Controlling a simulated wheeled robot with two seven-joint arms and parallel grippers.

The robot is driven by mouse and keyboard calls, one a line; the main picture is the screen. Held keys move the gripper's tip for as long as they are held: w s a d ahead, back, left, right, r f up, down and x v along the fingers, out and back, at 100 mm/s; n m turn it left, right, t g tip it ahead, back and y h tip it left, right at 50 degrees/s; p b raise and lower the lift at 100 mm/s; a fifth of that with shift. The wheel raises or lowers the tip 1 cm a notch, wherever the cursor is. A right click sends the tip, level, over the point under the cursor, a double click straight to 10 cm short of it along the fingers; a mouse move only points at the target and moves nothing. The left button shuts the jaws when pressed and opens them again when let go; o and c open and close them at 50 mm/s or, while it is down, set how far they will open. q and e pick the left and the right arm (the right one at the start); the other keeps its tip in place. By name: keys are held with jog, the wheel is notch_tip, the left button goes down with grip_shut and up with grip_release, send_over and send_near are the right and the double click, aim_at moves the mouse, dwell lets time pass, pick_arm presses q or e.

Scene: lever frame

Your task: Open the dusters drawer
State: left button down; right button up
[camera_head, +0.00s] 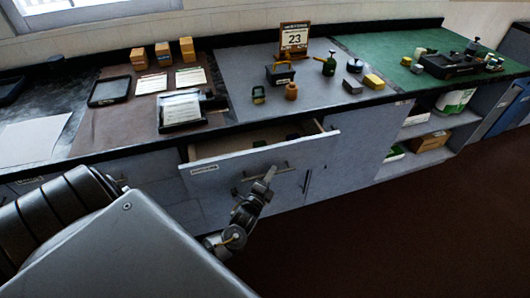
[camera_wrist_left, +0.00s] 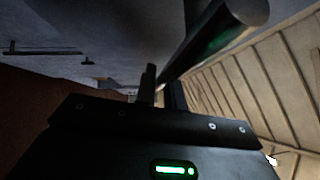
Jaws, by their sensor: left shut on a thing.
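The drawer (camera_head: 300,152) in the grey cabinet front is pulled out, with a small white label at its left. Its front stands out from the counter and its inside shows, with a few dark and green items at the bottom. The label is too small to read. My left gripper (camera_head: 266,178) is shut on the drawer's bar handle (camera_head: 280,167). In the left wrist view the round dark handle (camera_wrist_left: 222,38) runs up to the right from between the fingers (camera_wrist_left: 160,90). My right gripper is not in view.
The counter above holds a calendar (camera_head: 294,37), a black frame tray (camera_head: 183,112), wooden blocks (camera_head: 162,53) and several small tools. A green mat (camera_head: 425,45) lies at the right. Open shelves (camera_head: 425,143) are at lower right. The brown floor in front is clear.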

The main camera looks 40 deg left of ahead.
pick_arm(q)
jog(key=s+d+p, duration=0.4)
jog(key=s+d, duration=0.8)
jog(key=d, duration=0.5)
jog(key=shift+s+d, duration=0.15)
jog(key=shift+d, duration=0.15)
jog(key=c, duration=1.5)
grip_release()
